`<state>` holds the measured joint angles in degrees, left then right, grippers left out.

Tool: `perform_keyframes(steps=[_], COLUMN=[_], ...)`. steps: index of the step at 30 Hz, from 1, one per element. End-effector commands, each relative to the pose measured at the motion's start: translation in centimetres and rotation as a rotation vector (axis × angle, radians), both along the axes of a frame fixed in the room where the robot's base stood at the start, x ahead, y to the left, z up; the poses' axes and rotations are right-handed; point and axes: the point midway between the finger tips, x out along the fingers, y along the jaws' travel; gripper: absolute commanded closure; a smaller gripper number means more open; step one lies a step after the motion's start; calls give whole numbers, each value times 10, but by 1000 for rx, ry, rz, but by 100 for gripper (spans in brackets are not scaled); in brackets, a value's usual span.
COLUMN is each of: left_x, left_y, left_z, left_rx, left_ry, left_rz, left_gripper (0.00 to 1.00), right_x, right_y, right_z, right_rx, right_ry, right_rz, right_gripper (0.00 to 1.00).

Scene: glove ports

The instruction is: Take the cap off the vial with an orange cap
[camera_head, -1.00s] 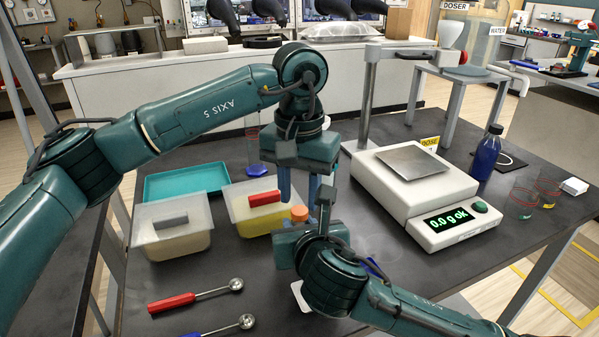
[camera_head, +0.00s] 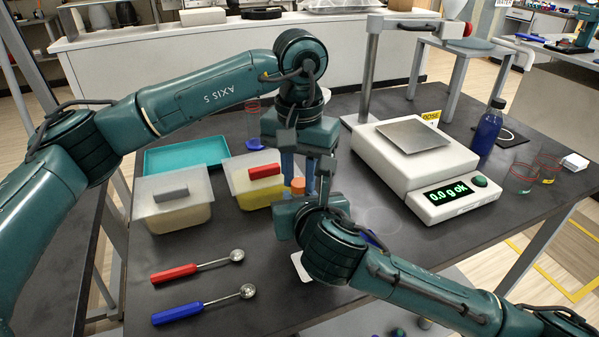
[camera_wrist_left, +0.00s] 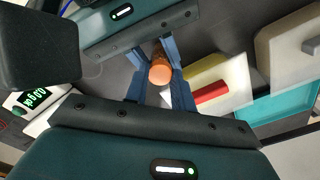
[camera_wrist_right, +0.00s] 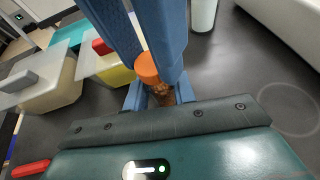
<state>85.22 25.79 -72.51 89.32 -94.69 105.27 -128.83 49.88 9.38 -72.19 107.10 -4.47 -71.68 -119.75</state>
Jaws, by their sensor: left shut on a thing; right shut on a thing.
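The vial's orange cap (camera_head: 298,186) shows between my two grippers in the head view. In the right wrist view the cap (camera_wrist_right: 147,68) sits directly on top of the vial (camera_wrist_right: 161,94), which has brown contents. My right gripper (camera_wrist_right: 159,93) is shut on the vial body from the side. My left gripper (camera_head: 298,177) reaches down from above, its blue fingers shut on the cap. The left wrist view shows the cap (camera_wrist_left: 160,71) from above, between blue fingers. I cannot tell whether the cap is loosened. The vial's lower part is mostly hidden in the head view.
Left of the grippers stand two lidded tubs, one with a grey handle (camera_head: 172,194) and one with a red handle (camera_head: 264,171), before a teal tray (camera_head: 186,155). Red (camera_head: 174,273) and blue (camera_head: 178,313) spoons lie in front. A scale (camera_head: 393,168) stands right.

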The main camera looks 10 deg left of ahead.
Motion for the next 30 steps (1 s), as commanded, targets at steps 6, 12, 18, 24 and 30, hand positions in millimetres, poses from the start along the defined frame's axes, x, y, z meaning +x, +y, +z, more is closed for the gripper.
perform_keyframes(steps=[6,12,18,24,30], left_x=[0,0,0,0,0], left_y=[0,0,0,0,0], left_z=[0,0,1,1,1], left_rx=[1,1,1,2,1], left_ry=[0,0,0,0,0], left_rz=[164,599,1048,1481,1741], left_gripper=[100,100,100,100,100], right_x=[0,0,0,0,0], right_y=[0,0,0,0,-1], right_z=[0,0,0,0,-1], right_rx=[-1,-1,-1,-1,-1], right_ry=[1,1,1,1,1], right_rz=[-1,-1,-1,-2,-2], right_gripper=[100,100,100,100,100])
